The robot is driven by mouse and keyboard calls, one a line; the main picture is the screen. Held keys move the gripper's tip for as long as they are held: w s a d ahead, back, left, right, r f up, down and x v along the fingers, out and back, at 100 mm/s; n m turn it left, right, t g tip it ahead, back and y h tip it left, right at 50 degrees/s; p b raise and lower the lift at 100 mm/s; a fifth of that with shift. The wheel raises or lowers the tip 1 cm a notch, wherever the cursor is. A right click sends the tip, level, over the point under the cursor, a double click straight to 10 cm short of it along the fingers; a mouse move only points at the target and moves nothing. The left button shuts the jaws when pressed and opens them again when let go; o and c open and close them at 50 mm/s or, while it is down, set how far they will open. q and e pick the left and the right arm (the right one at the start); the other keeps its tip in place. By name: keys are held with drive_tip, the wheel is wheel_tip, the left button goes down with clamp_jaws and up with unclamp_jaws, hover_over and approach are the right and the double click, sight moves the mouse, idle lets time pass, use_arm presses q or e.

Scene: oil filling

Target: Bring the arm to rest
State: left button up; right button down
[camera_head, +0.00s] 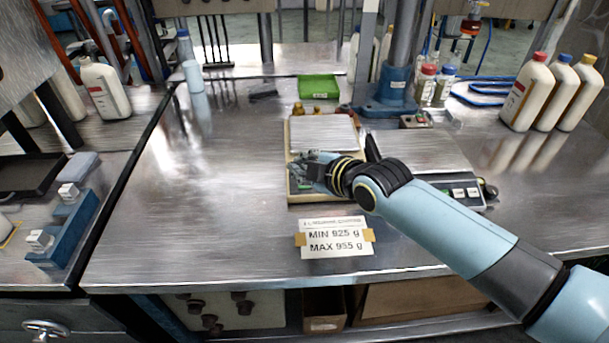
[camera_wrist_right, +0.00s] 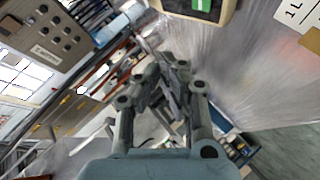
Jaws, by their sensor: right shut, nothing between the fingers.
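My right arm comes in from the lower right in the head view. Its gripper (camera_head: 312,172) is over the front left part of the weighing scale (camera_head: 291,197), above the steel table. In the right wrist view the fingers of the gripper (camera_wrist_right: 168,82) are together with nothing between them. A corner of the scale (camera_wrist_right: 222,22) with a green display shows at the top of that view. I cannot tell whether the gripper touches the scale. My left gripper is not in view.
A weight-limit sign (camera_head: 335,238) lies in front of the scale. A blue stand (camera_head: 395,88) rises behind the scale. The left part of the table (camera_head: 190,210) is clear.

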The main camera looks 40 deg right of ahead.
drive_tip(key=shift+f, duration=0.1)
idle(0.3)
drive_tip(key=s+a+r+m+g, duration=0.1)
drive_tip(key=s+r+m+g, duration=0.25)
drive_tip(key=s, duration=0.45)
drive_tip(key=s+r+m+g+h, duration=0.1)
drive_tip(key=s+r+m+g, duration=0.2)
drive_tip(key=s, duration=0.6)
drive_tip(key=s+a+r+m+g, duration=0.1)
drive_tip(key=s+m+g, duration=0.2)
drive_tip(key=s+m, duration=0.35)
drive_tip(key=s+d+f+n+b, duration=0.2)
drive_tip(key=f+b, duration=0.6)
drive_tip(key=f, duration=2.6)
drive_tip(key=s+d+f+g+b, duration=0.1)
drive_tip(key=s+f+b, duration=0.5)
drive_tip(key=s+f, duration=1.4)
wheel_tip(320, 180, down, 3)
drive_tip(key=shift+d+r+m+g+b, duration=0.1)
drive_tip(key=shift+d+m+g+b, duration=0.15)
drive_tip(key=shift+m+g+b, duration=0.15)
